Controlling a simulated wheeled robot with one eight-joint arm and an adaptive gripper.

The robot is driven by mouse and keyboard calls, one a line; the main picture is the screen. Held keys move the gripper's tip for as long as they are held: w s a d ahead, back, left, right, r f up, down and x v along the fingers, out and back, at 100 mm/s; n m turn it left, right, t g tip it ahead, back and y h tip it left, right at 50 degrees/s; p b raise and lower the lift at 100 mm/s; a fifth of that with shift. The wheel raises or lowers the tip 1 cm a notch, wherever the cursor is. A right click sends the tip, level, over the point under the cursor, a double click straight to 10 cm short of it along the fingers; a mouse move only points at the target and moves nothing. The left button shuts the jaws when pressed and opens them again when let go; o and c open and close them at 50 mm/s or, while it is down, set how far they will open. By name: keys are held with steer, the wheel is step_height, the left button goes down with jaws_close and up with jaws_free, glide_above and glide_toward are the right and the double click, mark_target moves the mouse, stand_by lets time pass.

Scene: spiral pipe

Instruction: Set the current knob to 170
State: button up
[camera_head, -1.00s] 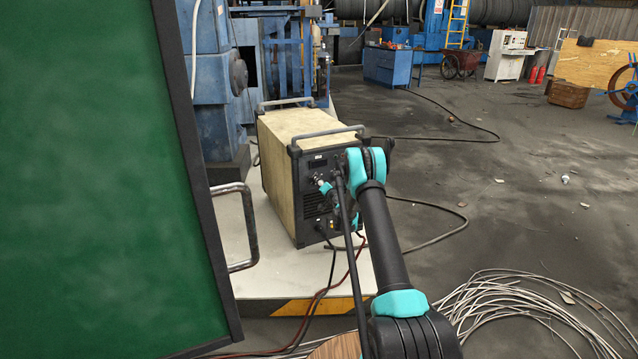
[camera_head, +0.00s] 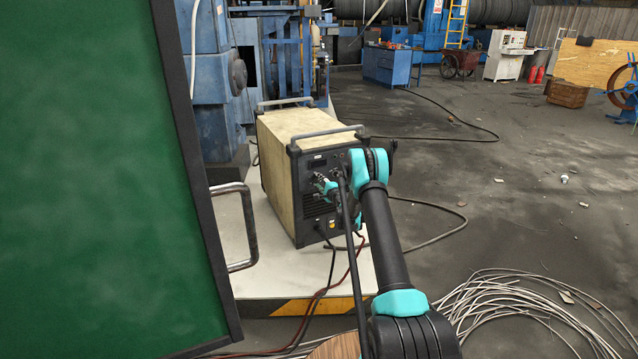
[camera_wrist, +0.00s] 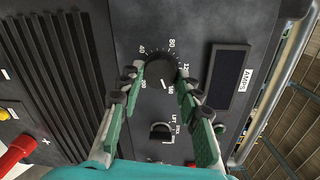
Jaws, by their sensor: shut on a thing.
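The welding machine (camera_head: 282,170) is a cream box with a dark front panel, standing in the middle of the head view. In the wrist view its current knob (camera_wrist: 160,72) is round and black, with a white pointer line and a printed scale around it. The pointer faces the lower side of the picture, near the mark that looks like 160. My gripper (camera_wrist: 158,80) is shut on the knob, one finger on each side. In the head view my gripper (camera_head: 325,184) is at the panel and the knob is hard to make out.
A dark display (camera_wrist: 228,76) marked AMPS sits right of the knob, with no readable digits. A smaller switch knob (camera_wrist: 161,131) lies below, between the fingers. A red connector (camera_wrist: 16,152) is at lower left. A green board (camera_head: 95,180) fills the head view's left side.

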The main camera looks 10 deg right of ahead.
steer(key=shift+m, duration=1.3)
steer(key=shift+f, duration=0.1)
steer(key=shift+d, duration=0.1)
steer(key=o, duration=1.2)
steer(key=shift+c, duration=0.2)
steer(key=f+v, duration=0.1)
steer(key=v, duration=1.1)
steer(key=shift+r, duration=0.45)
steer(key=shift+d, duration=0.1)
steer(key=shift+r, duration=0.1)
